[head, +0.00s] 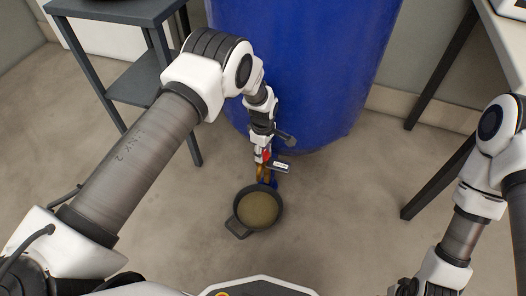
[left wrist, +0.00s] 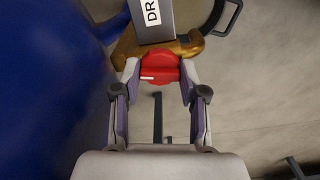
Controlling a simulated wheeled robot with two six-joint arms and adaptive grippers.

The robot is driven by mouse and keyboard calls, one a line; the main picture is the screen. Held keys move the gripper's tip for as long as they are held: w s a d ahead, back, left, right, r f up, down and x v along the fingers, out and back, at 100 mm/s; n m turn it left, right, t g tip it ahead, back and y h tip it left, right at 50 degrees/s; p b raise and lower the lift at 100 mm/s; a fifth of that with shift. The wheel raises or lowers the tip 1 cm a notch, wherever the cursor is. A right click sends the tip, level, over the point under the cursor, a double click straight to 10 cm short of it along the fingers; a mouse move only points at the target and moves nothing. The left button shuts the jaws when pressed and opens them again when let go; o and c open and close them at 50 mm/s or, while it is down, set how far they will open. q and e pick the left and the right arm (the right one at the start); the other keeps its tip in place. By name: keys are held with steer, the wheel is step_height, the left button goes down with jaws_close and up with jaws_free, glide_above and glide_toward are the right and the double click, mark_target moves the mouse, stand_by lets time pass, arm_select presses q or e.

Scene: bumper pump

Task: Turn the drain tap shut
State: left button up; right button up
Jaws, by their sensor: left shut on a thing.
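The drain tap has a brass body (left wrist: 192,46) and a red handle (left wrist: 160,68) with a short white mark on it. It sits low at the front of a blue barrel (head: 305,70). My left gripper (head: 264,157) is at the tap, and in the left wrist view its two fingers (left wrist: 159,78) are shut on the red handle from either side.
A dark round pan (head: 237,226) holding brownish liquid stands on the floor under the tap, its handle toward me. A dark shelf stand (head: 135,85) is at the left. A table with dark legs (head: 437,150) is at the right. The floor around the pan is clear.

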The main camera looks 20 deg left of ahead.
mark_target(263, 153)
arm_select(q)
steer(key=shift+f+n, duration=0.1)
steer(key=shift+n, duration=1.1)
steer(key=o, duration=1.1)
steer(key=shift+o, duration=0.2)
step_height(263, 153, up, 12)
